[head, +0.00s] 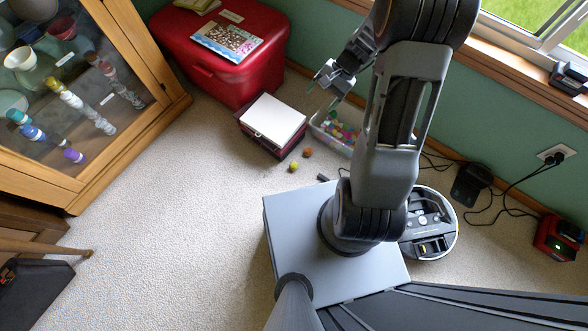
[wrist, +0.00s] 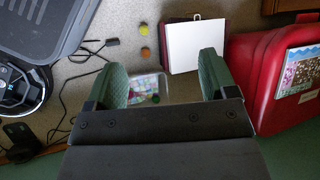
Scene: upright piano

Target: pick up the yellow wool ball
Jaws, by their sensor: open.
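The yellow wool ball (head: 293,167) is a small yellow-green ball on the pale carpet, in front of a stack with a white top. It also shows in the wrist view (wrist: 143,29), at the upper middle, beyond the fingertips. An orange ball (head: 308,153) lies just beside it, a little apart; the wrist view shows it too (wrist: 145,52), nearer the gripper. My gripper (head: 322,87) is raised over the far side of the floor, near the red chest and the bin. In the wrist view its green fingers (wrist: 162,76) are wide apart with nothing held between them.
A clear bin of colourful pieces (head: 335,128) stands by the wall. The white-topped stack (head: 272,121) and red chest (head: 222,60) are close to the balls. A robot vacuum (head: 430,222) and cables lie right. Carpet left of the balls is clear up to the glass cabinet (head: 80,90).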

